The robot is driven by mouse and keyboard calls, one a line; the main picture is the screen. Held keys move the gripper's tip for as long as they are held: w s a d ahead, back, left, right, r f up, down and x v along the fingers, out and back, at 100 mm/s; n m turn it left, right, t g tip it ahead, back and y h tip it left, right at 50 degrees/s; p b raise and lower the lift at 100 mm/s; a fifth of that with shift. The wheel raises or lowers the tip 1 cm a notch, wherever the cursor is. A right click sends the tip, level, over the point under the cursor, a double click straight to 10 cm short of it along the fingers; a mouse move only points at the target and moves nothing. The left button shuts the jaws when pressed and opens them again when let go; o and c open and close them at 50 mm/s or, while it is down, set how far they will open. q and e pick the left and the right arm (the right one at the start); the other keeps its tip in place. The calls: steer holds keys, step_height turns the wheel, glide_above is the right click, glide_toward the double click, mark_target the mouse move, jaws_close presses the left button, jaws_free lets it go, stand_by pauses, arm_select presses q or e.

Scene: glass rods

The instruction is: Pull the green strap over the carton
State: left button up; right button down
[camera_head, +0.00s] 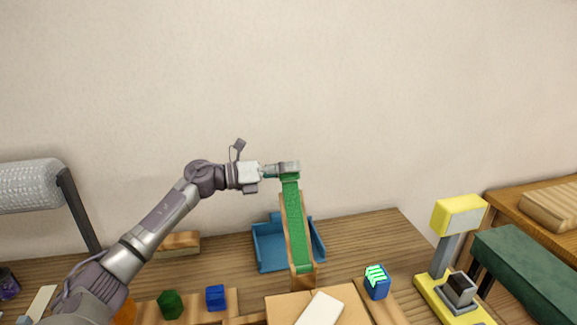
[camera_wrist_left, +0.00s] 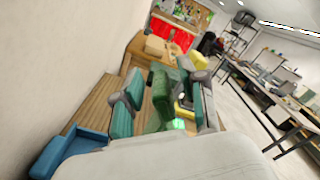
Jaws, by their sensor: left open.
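The green strap (camera_head: 295,220) runs from just under my left gripper down along a light wooden piece, its upper end at the gripper. My left gripper (camera_head: 290,168) is raised above the table at the strap's top end. In the left wrist view my open left gripper (camera_wrist_left: 160,103) has its teal-padded fingers apart, with a dark green piece (camera_wrist_left: 157,107), apparently the strap, between them. I cannot tell whether the pads touch it. A tan carton-like box (camera_head: 283,303) is at the bottom edge, partly cut off, with a white flat block (camera_head: 320,308) on it. My right gripper is not in view.
A blue tray (camera_head: 268,252) stands behind the strap. A blue block with a bright green mark (camera_head: 377,285), a blue cube (camera_head: 215,297) and a green block (camera_head: 169,304) stand at the front. A yellow device (camera_head: 455,225) is at right. Bare table lies right of the tray.

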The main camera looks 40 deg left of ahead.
arm_select(q)
steer(key=shift+c, duration=0.4)
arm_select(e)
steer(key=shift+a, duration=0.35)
arm_select(q)
jaws_close()
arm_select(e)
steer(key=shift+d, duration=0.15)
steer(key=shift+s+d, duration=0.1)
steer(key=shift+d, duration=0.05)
